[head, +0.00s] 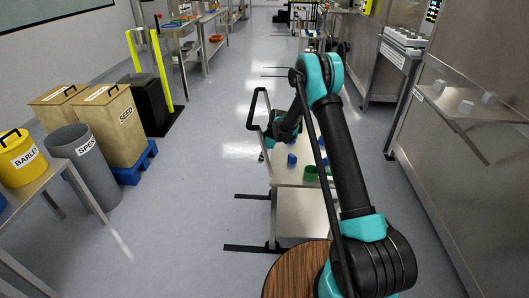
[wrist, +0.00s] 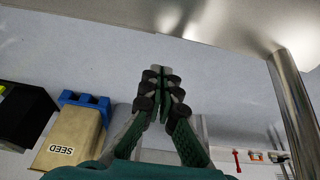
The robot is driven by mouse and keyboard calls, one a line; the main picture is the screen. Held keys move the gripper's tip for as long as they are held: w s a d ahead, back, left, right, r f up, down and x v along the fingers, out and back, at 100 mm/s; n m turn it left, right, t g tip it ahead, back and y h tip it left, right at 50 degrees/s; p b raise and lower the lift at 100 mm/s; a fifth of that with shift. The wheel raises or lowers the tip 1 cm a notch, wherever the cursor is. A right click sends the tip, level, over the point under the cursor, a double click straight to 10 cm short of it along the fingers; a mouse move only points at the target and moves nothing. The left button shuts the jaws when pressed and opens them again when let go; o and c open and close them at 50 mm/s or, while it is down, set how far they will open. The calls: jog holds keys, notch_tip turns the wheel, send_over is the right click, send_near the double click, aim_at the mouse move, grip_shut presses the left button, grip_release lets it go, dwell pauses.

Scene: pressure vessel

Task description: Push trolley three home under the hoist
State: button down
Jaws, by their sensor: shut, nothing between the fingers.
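A steel trolley (head: 300,212) stands in the aisle in front of me, with a black handle (head: 254,108) at its left. Blue and green pieces lie on its surface. I cannot read a number on it, so I cannot tell whether it is trolley three. My gripper (wrist: 160,72) is shut and empty in the wrist view, pointing past a steel edge (wrist: 210,18) and a round steel post (wrist: 294,95). I cannot tell whether it touches them. In the head view my wrist is by the trolley's left side, and the fingers are mostly hidden. No hoist can be made out.
A bin marked SEED (head: 120,122) stands on a blue pallet (head: 135,165) at left, beside a grey bin (head: 78,165) and a yellow bucket (head: 20,158). A steel wall shelf (head: 465,108) juts out at right. The floor left of the trolley is clear.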

jog(key=d, duration=0.4)
jog(key=shift+r, duration=0.2)
jog(key=d, duration=3)
jog(key=shift+d, duration=0.4)
